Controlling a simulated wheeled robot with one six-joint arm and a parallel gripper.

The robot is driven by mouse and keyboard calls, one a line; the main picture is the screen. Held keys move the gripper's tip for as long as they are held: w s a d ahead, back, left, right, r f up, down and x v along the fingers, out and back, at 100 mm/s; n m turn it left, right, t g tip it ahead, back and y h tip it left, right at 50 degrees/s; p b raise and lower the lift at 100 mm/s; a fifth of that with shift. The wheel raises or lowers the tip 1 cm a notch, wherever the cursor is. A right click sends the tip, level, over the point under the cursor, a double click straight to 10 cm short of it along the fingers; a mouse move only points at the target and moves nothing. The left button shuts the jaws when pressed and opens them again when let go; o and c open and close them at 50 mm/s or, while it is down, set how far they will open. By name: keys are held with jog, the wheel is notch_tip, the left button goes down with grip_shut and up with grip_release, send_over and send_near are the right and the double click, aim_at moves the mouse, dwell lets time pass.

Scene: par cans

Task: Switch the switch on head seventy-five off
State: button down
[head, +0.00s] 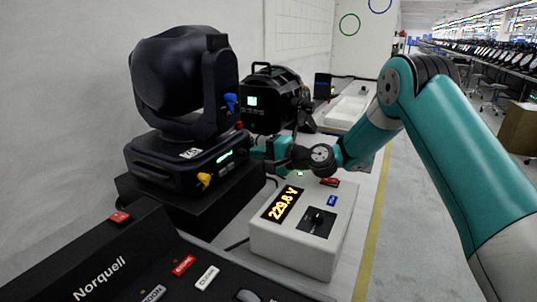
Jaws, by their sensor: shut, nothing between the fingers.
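A black moving-head light (180,95) stands on a black block (205,210) at the left. Its base (185,165) carries a lit green display (224,157), a small white label too small to read surely, and a yellow knob or plug (204,180). A small red part (239,125) sits near the yoke's lower right, and a blue one (231,101) above it. My teal gripper (256,152) is shut and empty, close to the right side of the base. I cannot tell whether it touches. No switch is clearly visible; the gripper may hide part of that side.
A white box (292,245) reading 229.8 V stands below my gripper. A black light (275,90) with a lit screen stands behind. A black Norquell console (110,270) fills the front left.

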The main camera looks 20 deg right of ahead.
jog(key=b+v, duration=0.1)
jog(key=v, duration=1.6)
jog(key=shift+d, duration=0.2)
